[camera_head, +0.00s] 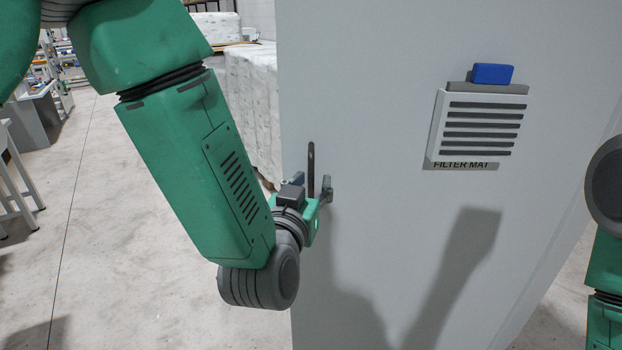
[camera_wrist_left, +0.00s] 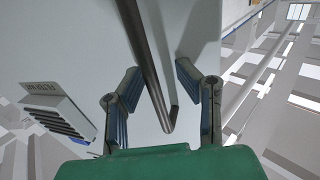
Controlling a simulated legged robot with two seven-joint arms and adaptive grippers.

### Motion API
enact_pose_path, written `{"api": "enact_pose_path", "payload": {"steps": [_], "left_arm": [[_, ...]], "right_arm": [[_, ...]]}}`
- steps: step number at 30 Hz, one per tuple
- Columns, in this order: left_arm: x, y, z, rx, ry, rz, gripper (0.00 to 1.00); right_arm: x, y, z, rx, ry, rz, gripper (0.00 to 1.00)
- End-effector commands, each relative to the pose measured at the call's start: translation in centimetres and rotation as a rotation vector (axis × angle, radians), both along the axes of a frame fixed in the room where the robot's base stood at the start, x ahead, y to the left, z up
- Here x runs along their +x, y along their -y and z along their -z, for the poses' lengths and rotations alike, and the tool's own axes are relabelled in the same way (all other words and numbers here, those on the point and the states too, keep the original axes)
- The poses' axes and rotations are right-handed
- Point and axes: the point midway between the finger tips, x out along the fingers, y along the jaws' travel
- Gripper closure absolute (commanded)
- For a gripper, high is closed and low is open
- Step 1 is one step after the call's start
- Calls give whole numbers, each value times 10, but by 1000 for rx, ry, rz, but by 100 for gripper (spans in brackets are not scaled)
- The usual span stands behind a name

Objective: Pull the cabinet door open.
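The cabinet door (camera_head: 390,70) is a large flat light-grey panel filling the middle of the head view. It has a dark upright bar handle (camera_head: 311,160) near its left edge. My left gripper (camera_head: 313,184) is at the handle's lower part. In the left wrist view, the handle (camera_wrist_left: 149,65) runs between the two spread fingers of my left gripper (camera_wrist_left: 157,72). Gaps show on both sides of the bar, so the fingers are open around it and not closed on it. My right gripper is out of view.
A white louvred filter box (camera_head: 480,130) with a blue block (camera_head: 492,74) on top is on the panel, over a "FILTER MAT" label. White wrapped stacks (camera_head: 253,100) stand behind the cabinet. The concrete floor (camera_head: 120,220) at left is clear; a table (camera_head: 15,165) stands farther left.

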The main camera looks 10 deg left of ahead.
Motion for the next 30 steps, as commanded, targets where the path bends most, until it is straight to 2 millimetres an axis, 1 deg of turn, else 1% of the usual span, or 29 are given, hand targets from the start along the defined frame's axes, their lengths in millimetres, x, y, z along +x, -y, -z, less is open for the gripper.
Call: {"api": "enact_pose_path", "payload": {"steps": [1, 5, 10, 13, 17, 24, 27, 30], "left_arm": [[3, 0, 0, -2, 2, -2, 70], [3, -2, 0, -3, 4, -3, 70], [-2, -3, -3, -6, 8, -3, 70], [-11, -3, -2, -5, 6, -2, 70], [-33, -2, 1, 1, 0, -1, 70], [-81, -4, 4, 2, -5, -1, 70], [-95, -5, 5, 1, -6, -3, 70], [-103, -6, 6, 1, -7, -3, 70]], "right_arm": [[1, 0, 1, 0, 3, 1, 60], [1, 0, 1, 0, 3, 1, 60], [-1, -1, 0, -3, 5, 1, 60], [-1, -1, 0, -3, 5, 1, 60], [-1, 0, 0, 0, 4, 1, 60], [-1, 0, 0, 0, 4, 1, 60], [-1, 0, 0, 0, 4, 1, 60], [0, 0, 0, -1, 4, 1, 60]]}}
